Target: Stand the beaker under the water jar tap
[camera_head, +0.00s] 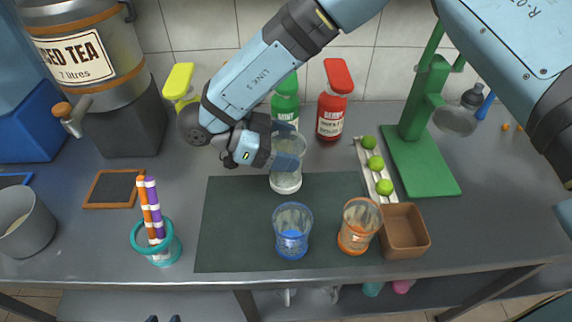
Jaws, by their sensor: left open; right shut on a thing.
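The iced tea jar (84,58) stands at the far left on a dark stand, its wooden-handled tap (72,116) facing front. No jar labelled as water shows. My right gripper (268,148) is shut on a clear beaker (291,146), which it holds over the back of the dark mat, well right of the tap. The beaker overlaps a clear glass with a whitish base (285,182), so the boundary between them is hard to see. Two dark tips of my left gripper (162,318) show at the bottom edge, open and empty, in front of the table.
On the dark mat (225,245) stand a blue glass (292,230) and an orange glass (359,226). A teal holder with straws (157,243) stands left of it. Syrup bottles (334,100) are behind, a green press (420,150) and brown tray (404,232) right, a grey pot (25,222) far left.

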